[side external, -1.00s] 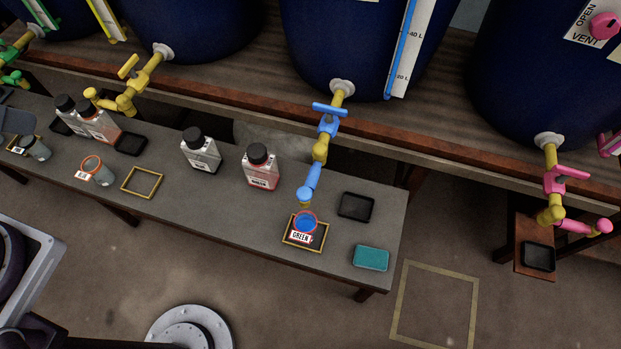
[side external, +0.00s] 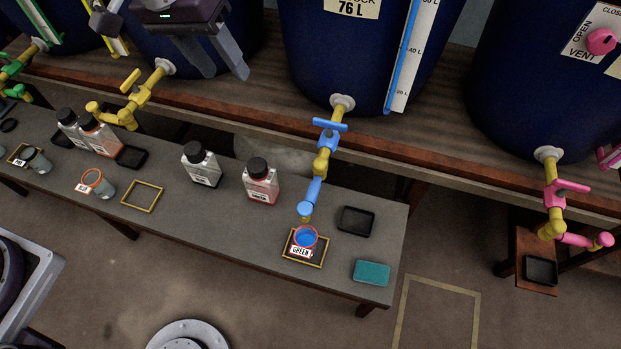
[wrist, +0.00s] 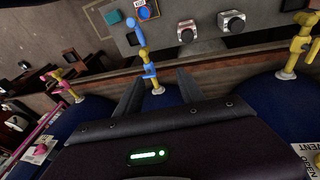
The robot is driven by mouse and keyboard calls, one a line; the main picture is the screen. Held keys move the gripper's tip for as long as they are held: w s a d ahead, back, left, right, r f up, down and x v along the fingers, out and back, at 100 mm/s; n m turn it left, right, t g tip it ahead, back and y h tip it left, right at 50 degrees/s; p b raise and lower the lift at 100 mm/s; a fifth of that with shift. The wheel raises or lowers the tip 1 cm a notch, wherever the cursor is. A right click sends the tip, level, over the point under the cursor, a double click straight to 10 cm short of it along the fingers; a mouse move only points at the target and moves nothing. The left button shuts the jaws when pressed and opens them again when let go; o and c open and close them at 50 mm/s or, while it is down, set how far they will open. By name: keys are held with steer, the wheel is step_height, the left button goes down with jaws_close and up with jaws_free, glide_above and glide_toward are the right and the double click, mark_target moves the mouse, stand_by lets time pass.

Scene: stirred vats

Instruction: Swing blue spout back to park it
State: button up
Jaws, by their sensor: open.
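The blue spout (side external: 311,195) hangs from the yellow-and-blue tap under the middle vat (side external: 350,60). It points out over the bench, its tip above a small cup (side external: 305,238) of blue liquid. The tap's blue handle (side external: 330,124) lies crosswise at the top. The spout also shows in the wrist view (wrist: 137,30), beyond my fingers. My gripper (side external: 225,76) is open and empty, high in front of the vat to the left. It is well apart from the spout. In the wrist view my gripper's fingers (wrist: 157,82) stand spread on either side of the tap's base.
The cup stands in a yellow-framed spot with a GREEN label. A black tray (side external: 356,220) and a teal sponge (side external: 371,272) lie to its right. Two capped bottles, one of them pink (side external: 261,182), stand left of the spout. A pink tap (side external: 556,195) is far right.

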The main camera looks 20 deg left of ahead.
steer(key=g, duration=0.2)
glide_above(312, 191)
steer(key=w+a, duration=0.2)
steer(key=a, duration=0.4)
steer(key=a+f+x, duration=0.1)
steer(key=a+x, duration=0.2)
steer(key=x, duration=1.1)
steer(key=s+x, duration=0.1)
steer(key=x, duration=0.5)
steer(key=s+d+x, duration=0.1)
steer(key=x, duration=0.6)
steer(key=s+x, duration=0.1)
steer(key=x, duration=0.6)
steer(key=shift+d+r, duration=0.15)
steer(key=shift+d, duration=0.15)
steer(key=shift+c, duration=0.4)
jaws_close()
